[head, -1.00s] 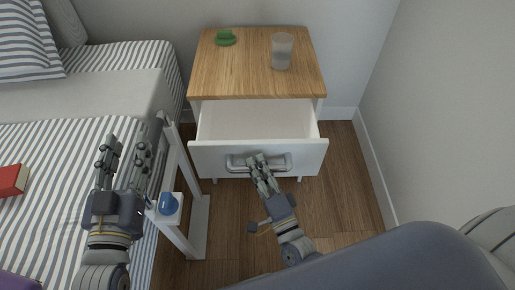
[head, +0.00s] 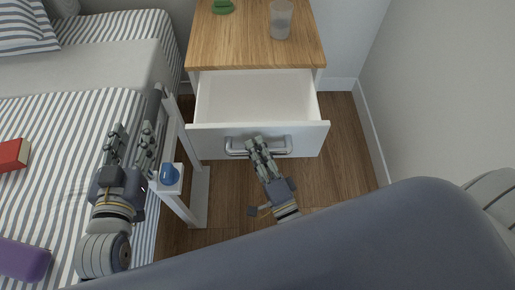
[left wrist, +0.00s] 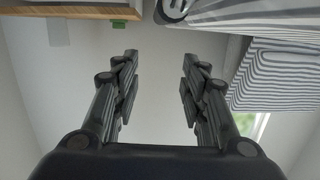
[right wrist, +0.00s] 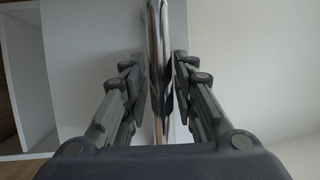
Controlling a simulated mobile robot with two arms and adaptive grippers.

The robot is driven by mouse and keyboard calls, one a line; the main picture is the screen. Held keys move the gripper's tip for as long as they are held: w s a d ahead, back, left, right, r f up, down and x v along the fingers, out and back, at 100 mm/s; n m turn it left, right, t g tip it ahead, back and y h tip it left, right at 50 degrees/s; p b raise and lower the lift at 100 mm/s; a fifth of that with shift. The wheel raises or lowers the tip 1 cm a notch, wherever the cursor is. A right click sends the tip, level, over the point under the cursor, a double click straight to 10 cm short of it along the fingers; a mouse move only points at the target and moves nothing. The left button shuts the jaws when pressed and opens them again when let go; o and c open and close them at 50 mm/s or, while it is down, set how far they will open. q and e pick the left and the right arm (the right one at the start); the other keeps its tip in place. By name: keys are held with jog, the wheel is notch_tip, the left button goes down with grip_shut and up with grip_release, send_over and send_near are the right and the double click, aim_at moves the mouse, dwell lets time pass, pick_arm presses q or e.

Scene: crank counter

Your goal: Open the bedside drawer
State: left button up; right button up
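The bedside drawer (head: 210,141) is a white drawer in a nightstand with a wooden top (head: 228,45). It stands pulled well out, and its empty inside shows in the head view. A metal bar handle (head: 283,143) runs across its front. My right gripper (head: 257,143) is at the handle's middle.
The striped bed (head: 70,125) lies left, with a red book (head: 12,155) and a purple object (head: 22,260). A white stand with a blue object (head: 169,174) is between bed and drawer. A cup (head: 280,20) and green object (head: 222,7) sit on the nightstand. A wall is right.

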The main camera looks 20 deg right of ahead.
jog(key=shift+s, duration=0.1)
jog(key=v, duration=1.2)
dwell(0.4)
